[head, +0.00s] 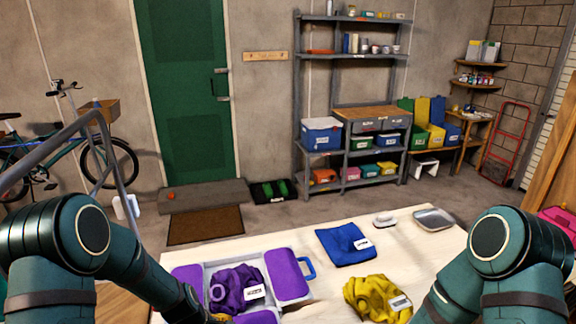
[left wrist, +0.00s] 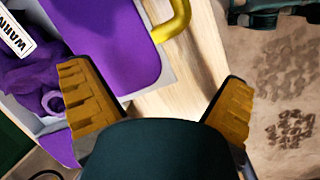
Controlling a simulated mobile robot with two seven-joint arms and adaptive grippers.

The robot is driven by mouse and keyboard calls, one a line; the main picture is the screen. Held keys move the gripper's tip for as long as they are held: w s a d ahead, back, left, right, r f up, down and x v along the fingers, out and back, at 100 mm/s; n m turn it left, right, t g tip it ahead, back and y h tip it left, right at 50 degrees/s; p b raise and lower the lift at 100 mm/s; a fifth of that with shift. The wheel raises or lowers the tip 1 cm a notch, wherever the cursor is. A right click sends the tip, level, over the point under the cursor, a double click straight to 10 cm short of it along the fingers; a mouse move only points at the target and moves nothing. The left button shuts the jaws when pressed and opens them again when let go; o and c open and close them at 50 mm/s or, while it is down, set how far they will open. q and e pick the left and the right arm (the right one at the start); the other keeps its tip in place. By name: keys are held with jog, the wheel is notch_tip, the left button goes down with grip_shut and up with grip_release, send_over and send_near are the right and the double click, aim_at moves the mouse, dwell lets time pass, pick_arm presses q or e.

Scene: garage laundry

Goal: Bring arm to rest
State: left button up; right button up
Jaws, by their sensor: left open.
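My left gripper (left wrist: 158,78) is open and empty in the left wrist view, its two orange-brown finger pads spread wide. Below it are a grey case with purple panels (left wrist: 118,40) and bare pale tabletop. A yellow handle (left wrist: 178,22) on the case lies ahead of the fingers, not between the pads. In the head view my left arm (head: 150,275) reaches down at the near left of the case (head: 290,274); its gripper is mostly cut off by the bottom edge. My right arm (head: 500,265) is bent at the right, and its gripper is out of frame.
The pale table (head: 400,255) holds a tagged purple cloth (head: 232,285) in the case, a blue cloth (head: 342,243), a yellow cloth (head: 372,298), a small white-topped item (head: 384,220) and a metal tray (head: 433,219). Shelving (head: 350,130) stands behind, beyond open floor.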

pick_arm(q)
jog(key=s+d+f+m, duration=0.1)
jog(key=s, duration=0.1)
jog(key=s+d+m, duration=0.1)
jog(key=s+m, duration=0.1)
jog(key=s+d+f+m, duration=0.1)
jog(key=s+m, duration=0.1)
jog(key=s, duration=0.1)
jog(key=shift+f, duration=0.35)
jog(key=s+d+m+t, duration=0.1)
jog(key=s+d+m, duration=0.3)
jog(key=s+m, duration=0.2)
notch_tip(320, 180, down, 10)
jog(key=s+d+m+h+b, duration=0.1)
jog(key=b, duration=0.8)
jog(key=shift+s+d+f, duration=0.15)
jog(key=shift+f, duration=0.1)
pick_arm(e)
notch_tip(320, 180, down, 10)
jog(key=s, duration=0.1)
jog(key=shift+a, duration=0.25)
